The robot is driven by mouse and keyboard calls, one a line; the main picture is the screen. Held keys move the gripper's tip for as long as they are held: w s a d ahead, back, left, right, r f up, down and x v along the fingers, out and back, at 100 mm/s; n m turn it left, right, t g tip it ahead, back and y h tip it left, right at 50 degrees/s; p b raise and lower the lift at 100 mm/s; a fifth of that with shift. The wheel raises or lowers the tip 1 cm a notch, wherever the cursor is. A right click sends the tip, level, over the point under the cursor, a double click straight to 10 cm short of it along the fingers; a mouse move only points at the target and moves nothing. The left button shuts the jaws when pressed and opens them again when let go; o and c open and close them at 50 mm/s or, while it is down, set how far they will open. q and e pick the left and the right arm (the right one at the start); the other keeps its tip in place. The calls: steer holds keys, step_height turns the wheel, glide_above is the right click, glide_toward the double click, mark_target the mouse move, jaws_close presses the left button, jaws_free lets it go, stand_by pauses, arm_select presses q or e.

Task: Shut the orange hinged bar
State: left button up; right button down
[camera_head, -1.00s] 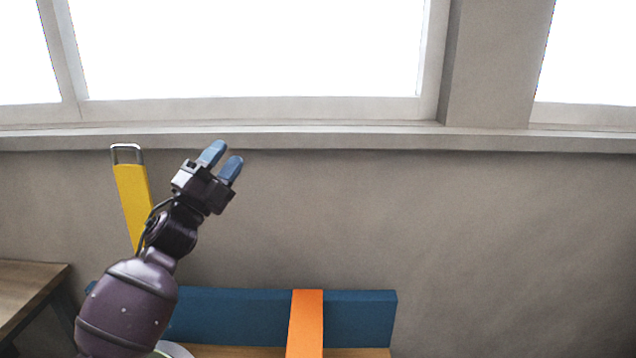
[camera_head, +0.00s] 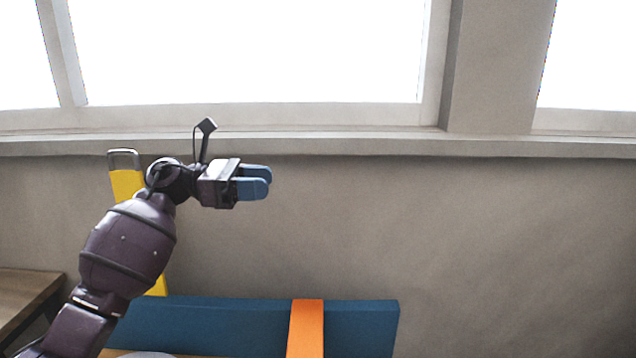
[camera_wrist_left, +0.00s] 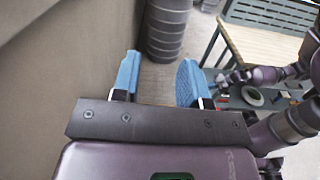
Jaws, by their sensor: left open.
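The orange bar (camera_head: 306,330) shows at the bottom of the head view as a flat strip in front of the blue panel (camera_head: 215,325). Its lower end is cut off by the picture edge, and its hinge does not show. My left gripper (camera_head: 268,182) is open and empty, up and to the left of the orange bar and clear of it, with its blue fingers pointing right. In the left wrist view the open fingers (camera_wrist_left: 157,75) have nothing between them. At the right of that view are purple arm parts of mine; any right jaw there is too small to read.
A yellow bar (camera_head: 127,186) with a metal loop stands behind my left arm, partly hidden. A wooden table (camera_head: 28,295) is at the left. A grey wall and window ledge lie behind. The wrist view shows a dark ribbed barrel (camera_wrist_left: 165,30) and a wooden-topped table (camera_wrist_left: 265,50).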

arm_select(q)
steer(key=d+p, duration=0.1)
steer(key=d, duration=0.9)
steer(key=shift+d, duration=0.4)
jaws_close()
stand_by(1.0)
jaws_free()
steer(key=shift+a, duration=0.1)
